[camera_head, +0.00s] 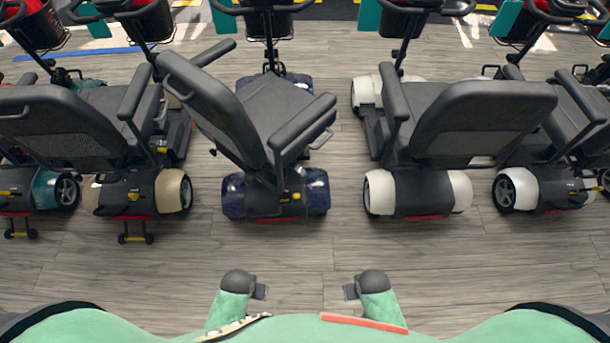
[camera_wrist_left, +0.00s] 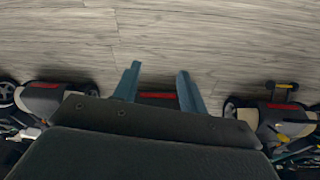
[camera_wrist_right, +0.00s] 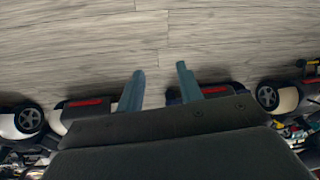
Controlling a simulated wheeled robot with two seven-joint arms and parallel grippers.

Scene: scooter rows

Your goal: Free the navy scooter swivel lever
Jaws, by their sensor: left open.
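The navy scooter (camera_head: 234,196) stands in the middle of the row with its rear toward me. Its dark seat (camera_head: 222,110) is turned askew, its back leaning to the left. A yellow part (camera_head: 297,196) shows low at its rear; I cannot tell whether this is the swivel lever. My left gripper (camera_head: 260,291) is open and empty, in front of and apart from the scooter. The navy scooter's red rear strip shows between its fingers in the left wrist view (camera_wrist_left: 157,95). My right gripper (camera_head: 350,291) is open and empty, further right, also apart.
A white-wheeled scooter (camera_head: 419,192) stands to the right, a tan-wheeled one (camera_head: 135,194) to the left. More scooters stand at both ends, including a teal one (camera_head: 45,190). Grey plank floor (camera_head: 310,262) is clear between me and the row.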

